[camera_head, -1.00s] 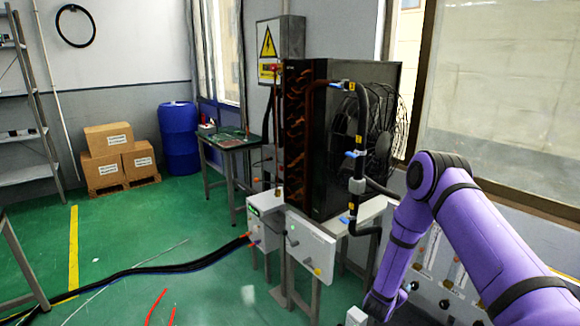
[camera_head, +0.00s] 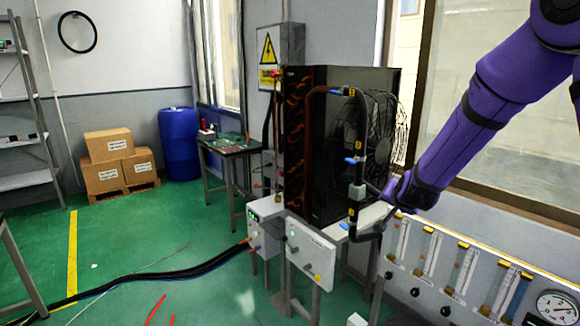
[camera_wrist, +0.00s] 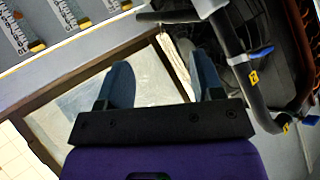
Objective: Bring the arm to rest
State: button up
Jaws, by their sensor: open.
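My purple arm (camera_head: 478,105) comes down from the upper right in the head view. Its wrist end (camera_head: 412,192) is beside the black pipes of the cooling unit, in front of the wall below the window. The fingers cannot be made out clearly in the head view. In the wrist view my gripper (camera_wrist: 160,80) has its two blue-grey fingers spread apart. Nothing is held between them; the window and its brown frame show behind.
The finned cooling unit (camera_head: 335,150) with its fan and black pipe (camera_head: 360,130) stands just left of the wrist; the pipe (camera_wrist: 235,55) also shows in the wrist view. A gauge panel (camera_head: 470,262) lines the wall at lower right. Green floor (camera_head: 130,235) is open at left.

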jog(key=s+a+r+n+g+y, duration=0.2)
jog(key=s+r+n+g, duration=0.15)
jog(key=s+r, duration=1.35)
jog(key=s+d+n+g, duration=0.2)
jog(key=s+d+n, duration=0.1)
jog(key=s, duration=2.1)
jog(key=shift+s+h, duration=0.2)
jog(key=shift+h, duration=0.1)
jog(key=shift+r, duration=0.1)
